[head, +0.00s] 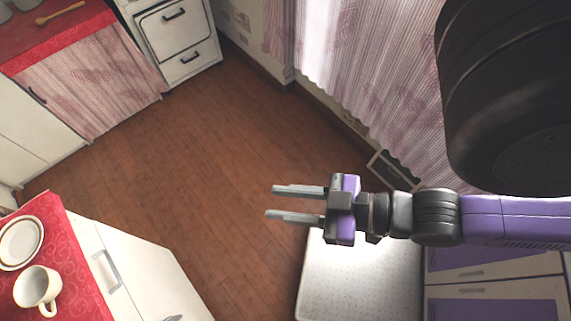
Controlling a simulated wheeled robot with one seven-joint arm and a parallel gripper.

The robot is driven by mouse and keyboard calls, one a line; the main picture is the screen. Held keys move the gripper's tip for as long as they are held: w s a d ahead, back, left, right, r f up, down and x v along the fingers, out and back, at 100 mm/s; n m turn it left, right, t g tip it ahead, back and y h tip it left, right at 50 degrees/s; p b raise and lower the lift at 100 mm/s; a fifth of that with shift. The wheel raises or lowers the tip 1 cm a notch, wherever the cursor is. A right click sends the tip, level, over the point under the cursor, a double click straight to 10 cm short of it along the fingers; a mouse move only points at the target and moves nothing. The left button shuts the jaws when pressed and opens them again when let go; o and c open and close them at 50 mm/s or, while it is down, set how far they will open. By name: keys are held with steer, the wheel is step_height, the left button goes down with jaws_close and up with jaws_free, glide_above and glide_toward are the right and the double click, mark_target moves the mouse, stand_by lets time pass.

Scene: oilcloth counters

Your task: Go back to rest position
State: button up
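My gripper (270,203) shows in the middle of the head view, at the end of my purple and grey arm that reaches in from the right. Its two grey fingers point left and stand apart with nothing between them. It is over the wooden floor (190,170) and touches nothing that I can see.
At lower left a red-topped counter (75,251) holds a white cup (37,289) and white plates (21,242). At upper left are a wooden spoon (60,13) on another red counter and a white stove (180,45). A white surface (360,285) lies below my arm. A curtain (375,80) hangs behind.

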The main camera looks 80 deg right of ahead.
steer(key=shift+s+r, duration=0.1)
steer(key=shift+r, duration=0.15)
